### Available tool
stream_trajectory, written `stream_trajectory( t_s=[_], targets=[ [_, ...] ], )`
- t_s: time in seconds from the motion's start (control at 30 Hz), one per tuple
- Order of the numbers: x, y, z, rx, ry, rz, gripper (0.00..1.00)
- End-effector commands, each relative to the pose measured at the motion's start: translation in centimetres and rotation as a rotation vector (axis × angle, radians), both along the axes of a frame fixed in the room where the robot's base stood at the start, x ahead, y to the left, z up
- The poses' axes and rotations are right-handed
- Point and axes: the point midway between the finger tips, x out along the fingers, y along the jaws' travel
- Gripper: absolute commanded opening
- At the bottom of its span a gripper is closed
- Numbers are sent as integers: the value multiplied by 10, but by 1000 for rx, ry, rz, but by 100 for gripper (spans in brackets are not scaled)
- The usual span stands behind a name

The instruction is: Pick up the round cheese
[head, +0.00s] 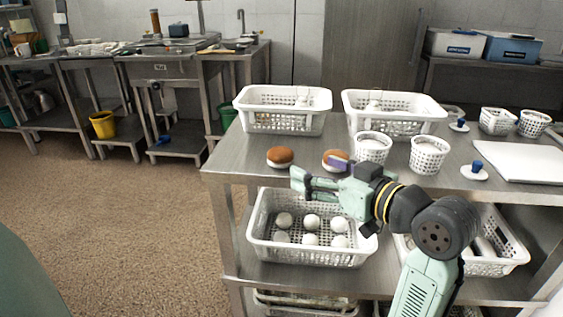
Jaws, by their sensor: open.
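Two round items with orange-brown tops and pale lower sides lie near the front edge of the steel table: a left one (280,157) and a right one (334,159). Several white round balls (311,222) lie in a perforated basket (306,256) on the lower shelf. I cannot tell which of these is the round cheese. My gripper (297,182) is open and empty, its fingers pointing left. In the picture it is just below the left brown item and above the ball basket.
Two white baskets (283,95) (394,101) stand at the table's back. Two small perforated cups (372,147) (428,157), blue-handled white pieces (474,172) and a white board (520,160) are to the right. Another basket (498,268) is on the lower shelf. The table's left end (240,150) is clear.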

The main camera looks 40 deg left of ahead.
Motion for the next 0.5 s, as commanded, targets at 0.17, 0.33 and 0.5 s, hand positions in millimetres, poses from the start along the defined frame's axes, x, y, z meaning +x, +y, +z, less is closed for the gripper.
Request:
stream_trajectory(
  t_s=[0.17,0.33,0.5],
  targets=[
    [5,30,-4,-3,2,7,70],
    [10,45,-6,-1,1,3,70],
    [13,63,-9,-3,1,5,70]
  ],
)
